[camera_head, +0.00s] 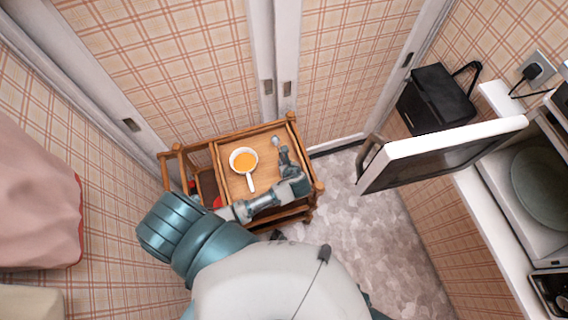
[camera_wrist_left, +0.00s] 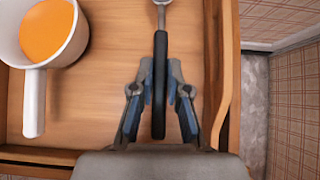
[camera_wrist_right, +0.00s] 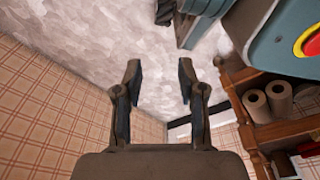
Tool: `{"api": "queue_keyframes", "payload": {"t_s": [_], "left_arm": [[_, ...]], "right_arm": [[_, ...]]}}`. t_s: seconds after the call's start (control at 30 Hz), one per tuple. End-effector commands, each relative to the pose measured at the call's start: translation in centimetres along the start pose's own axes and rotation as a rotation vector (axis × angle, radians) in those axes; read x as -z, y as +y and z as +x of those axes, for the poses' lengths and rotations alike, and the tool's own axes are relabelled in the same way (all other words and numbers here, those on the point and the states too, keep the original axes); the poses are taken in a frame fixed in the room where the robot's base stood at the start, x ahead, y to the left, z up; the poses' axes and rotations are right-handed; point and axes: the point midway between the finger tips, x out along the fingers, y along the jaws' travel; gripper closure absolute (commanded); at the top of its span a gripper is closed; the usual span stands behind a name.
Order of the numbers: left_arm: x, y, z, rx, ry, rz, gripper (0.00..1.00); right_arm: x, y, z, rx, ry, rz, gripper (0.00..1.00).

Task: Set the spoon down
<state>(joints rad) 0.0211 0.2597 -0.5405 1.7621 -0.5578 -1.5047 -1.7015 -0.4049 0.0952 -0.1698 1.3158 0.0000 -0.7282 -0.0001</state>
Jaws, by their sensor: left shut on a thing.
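The spoon (camera_wrist_left: 160,75) has a black handle and a metal end, and the handle lies between the fingers of my left gripper (camera_wrist_left: 160,92), which is shut on it. In the head view the spoon's metal end (camera_head: 276,141) shows just beyond my left gripper (camera_head: 286,160), over the right part of the wooden cart's top (camera_head: 235,185). I cannot tell whether the spoon touches the wood. My right gripper (camera_wrist_right: 160,80) is open and empty in its wrist view, above the grey floor; the head view does not show it.
A white pan (camera_head: 243,161) of orange liquid stands on the cart, left of the spoon; it also shows in the left wrist view (camera_wrist_left: 35,95). The cart has raised wooden edges. An open white appliance door (camera_head: 440,145) juts out at right. Paper rolls (camera_wrist_right: 268,101) sit on a lower shelf.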

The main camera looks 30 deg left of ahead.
Motion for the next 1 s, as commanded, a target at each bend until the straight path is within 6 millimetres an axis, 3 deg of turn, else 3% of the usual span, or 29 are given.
{"api": "queue_keyframes", "payload": {"t_s": [0.17, 0.4, 0.63, 0.67, 0.73, 1.0], "left_arm": [[-0.7, -0.1, 1.3, 0.001, 0.001, -0.001, 1.0], [1.5, -0.1, 3.6, 0.0, 0.003, 0.0, 1.0], [1.6, -0.1, 3.6, 0.0, 0.003, -0.001, 1.0], [1.6, -0.1, 3.6, 0.0, 0.003, -0.001, 0.8], [1.6, -0.1, 3.6, 0.0, 0.003, -0.001, 0.63], [1.6, -0.1, 3.6, 0.001, 0.002, -0.001, 0.6]], "right_arm": [[0.6, 0.0, -0.4, 0.0, 0.003, 0.001, 0.6], [2.7, 0.1, -2.1, -0.001, 0.015, 0.005, 0.6], [3.0, 0.1, -2.5, -0.001, 0.015, 0.005, 0.6], [3.0, 0.1, -2.5, -0.001, 0.015, 0.005, 0.6], [3.0, 0.1, -2.5, -0.001, 0.015, 0.005, 0.6], [3.0, 0.1, -2.4, -0.002, 0.015, 0.005, 0.6]]}}
